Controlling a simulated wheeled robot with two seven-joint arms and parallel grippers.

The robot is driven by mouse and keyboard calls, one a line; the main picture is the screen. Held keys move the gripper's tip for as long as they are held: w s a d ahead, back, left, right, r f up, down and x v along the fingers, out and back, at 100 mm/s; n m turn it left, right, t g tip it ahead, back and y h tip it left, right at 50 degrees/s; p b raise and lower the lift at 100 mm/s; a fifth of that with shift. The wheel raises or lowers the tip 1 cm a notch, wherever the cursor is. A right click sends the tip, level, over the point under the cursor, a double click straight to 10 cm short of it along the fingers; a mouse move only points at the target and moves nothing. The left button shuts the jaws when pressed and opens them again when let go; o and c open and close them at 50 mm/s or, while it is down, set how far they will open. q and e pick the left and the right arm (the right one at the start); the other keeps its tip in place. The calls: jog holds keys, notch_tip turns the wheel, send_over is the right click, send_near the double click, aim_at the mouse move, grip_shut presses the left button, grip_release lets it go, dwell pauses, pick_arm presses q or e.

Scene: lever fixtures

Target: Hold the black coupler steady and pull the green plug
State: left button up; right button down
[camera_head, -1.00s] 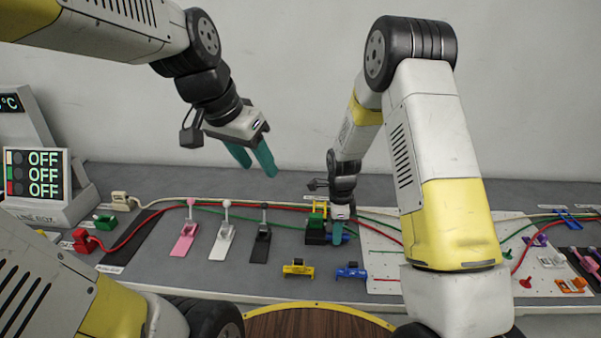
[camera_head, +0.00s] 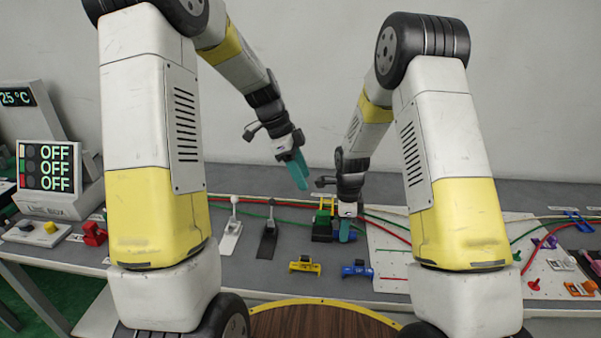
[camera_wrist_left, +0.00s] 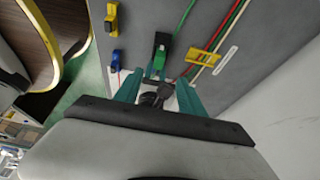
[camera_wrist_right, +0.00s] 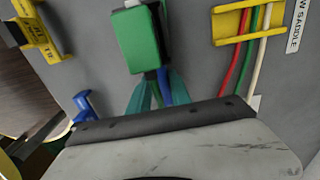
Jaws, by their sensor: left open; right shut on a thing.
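The black coupler (camera_head: 322,238) sits on the bench with the green plug (camera_head: 321,221) at its top. In the right wrist view the green plug (camera_wrist_right: 138,44) is large, with a black edge of the coupler (camera_wrist_right: 157,18) beside it. My right gripper (camera_head: 344,230) is shut at their right end, apparently on the black coupler; its fingertips (camera_wrist_right: 154,84) are partly hidden by the green plug. My left gripper (camera_head: 297,172) is open and empty, above and left of the plug. In the left wrist view the green plug (camera_wrist_left: 160,59) lies beyond its fingers (camera_wrist_left: 158,92).
A yellow saddle (camera_head: 325,204) carrying cables stands just behind the coupler. Yellow (camera_head: 304,266) and blue (camera_head: 357,270) clips lie in front. Black (camera_head: 268,238) and white (camera_head: 231,236) levers stand left. A white panel (camera_head: 388,262) lies right. The display (camera_head: 48,166) reads OFF three times.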

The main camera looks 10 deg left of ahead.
aim_at(319, 212)
pick_arm(q)
jog(key=x, duration=1.1)
jog(key=shift+f, duration=0.25)
grip_shut()
